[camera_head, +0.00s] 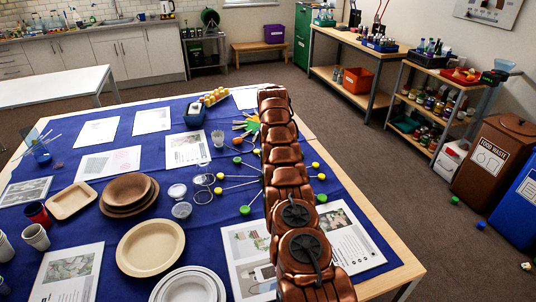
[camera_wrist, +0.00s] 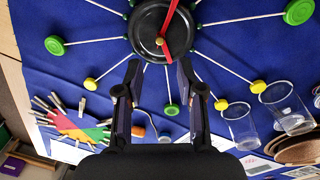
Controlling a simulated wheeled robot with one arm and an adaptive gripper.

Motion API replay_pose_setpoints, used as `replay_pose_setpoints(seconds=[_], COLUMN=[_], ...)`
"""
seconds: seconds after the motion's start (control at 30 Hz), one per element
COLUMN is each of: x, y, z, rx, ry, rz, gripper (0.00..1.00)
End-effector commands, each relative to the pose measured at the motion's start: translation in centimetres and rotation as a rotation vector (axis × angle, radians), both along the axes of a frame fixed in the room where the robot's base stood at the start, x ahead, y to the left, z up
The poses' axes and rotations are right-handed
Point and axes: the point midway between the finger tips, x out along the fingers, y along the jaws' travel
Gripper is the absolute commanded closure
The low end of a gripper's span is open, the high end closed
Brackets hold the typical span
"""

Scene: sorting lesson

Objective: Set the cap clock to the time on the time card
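The cap clock shows in the wrist view as a black disc (camera_wrist: 150,32) with white sticks running out to green caps (camera_wrist: 172,110) and yellow caps (camera_wrist: 221,104). A red hand (camera_wrist: 170,17) lies over the disc; I cannot tell what time it gives. My gripper (camera_wrist: 158,72) is open and empty, its fingers apart, near the disc's lower edge in that picture. In the head view my arm hides the clock's middle, and only caps such as a green one (camera_head: 245,210) show beside it. I cannot make out the time card.
A wheel with clothespins (camera_wrist: 80,130) and clear cups (camera_wrist: 284,100) are near the clock. Plates (camera_head: 150,247), bowls and printed sheets (camera_head: 187,148) cover much of the blue cloth. Brown (camera_head: 497,160) and blue bins stand at the right.

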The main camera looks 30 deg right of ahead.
Motion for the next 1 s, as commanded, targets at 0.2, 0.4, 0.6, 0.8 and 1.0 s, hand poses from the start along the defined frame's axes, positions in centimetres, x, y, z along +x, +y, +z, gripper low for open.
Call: replay_pose_setpoints(seconds=[0.2,0.4,0.6,0.8,1.0], x=[0.1,0.4,0.6,0.9,1.0], y=[0.2,0.4,0.8,1.2,1.7], z=[0.3,0.7,0.8,1.4,1.9], rx=[-0.003,-0.010,-0.017,-0.029,-0.041], ry=[-0.009,-0.029,-0.050,-0.086,-0.123], rz=[-0.040,-0.112,-0.212,-0.338,-0.461], gripper=[0.62,0.62,0.62,0.62,0.62])
